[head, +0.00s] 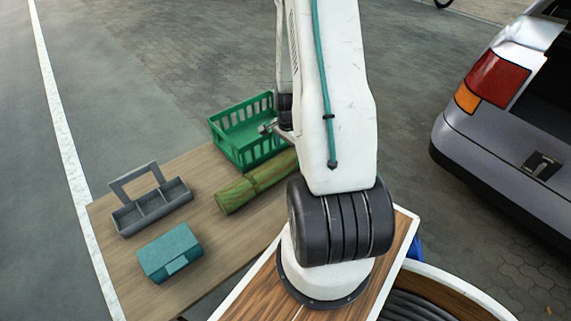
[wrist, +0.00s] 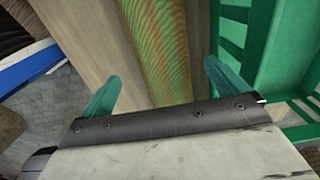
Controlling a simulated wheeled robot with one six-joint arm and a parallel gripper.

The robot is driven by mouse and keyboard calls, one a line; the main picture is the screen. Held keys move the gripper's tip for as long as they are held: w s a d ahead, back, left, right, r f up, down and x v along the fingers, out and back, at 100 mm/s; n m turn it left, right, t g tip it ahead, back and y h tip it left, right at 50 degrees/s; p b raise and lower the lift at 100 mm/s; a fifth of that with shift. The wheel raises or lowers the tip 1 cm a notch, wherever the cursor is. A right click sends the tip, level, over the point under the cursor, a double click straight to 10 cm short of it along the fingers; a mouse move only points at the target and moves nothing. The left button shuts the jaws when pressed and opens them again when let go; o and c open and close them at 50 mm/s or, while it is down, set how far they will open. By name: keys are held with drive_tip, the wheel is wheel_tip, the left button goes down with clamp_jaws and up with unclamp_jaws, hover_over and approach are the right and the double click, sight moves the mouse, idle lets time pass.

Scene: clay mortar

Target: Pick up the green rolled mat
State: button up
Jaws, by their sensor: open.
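The green rolled mat (head: 245,188) lies on the wooden table, beside the green crate, and its right end is hidden behind my arm in the head view. In the wrist view the mat (wrist: 163,50) runs up the picture between my two fingers. My gripper (wrist: 160,88) is open, with one teal finger on each side of the mat and a gap to both. I cannot tell how far above the mat it is. In the head view my arm mostly hides my gripper.
A green crate (head: 238,152) stands right behind the mat and close to my right finger in the wrist view (wrist: 285,50). A grey caddy (head: 135,212) and a teal box (head: 168,252) are on the table (head: 215,262). A silver car (head: 500,140) stands at the right.

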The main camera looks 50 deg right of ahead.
sight(286, 156)
drive_tip(key=f, duration=0.6)
drive_tip(key=shift+w+a+f, duration=0.25)
drive_tip(key=shift+a, duration=0.05)
drive_tip(key=c, duration=1.4)
drive_tip(key=shift+c, duration=0.4)
drive_tip(key=shift+r, duration=0.15)
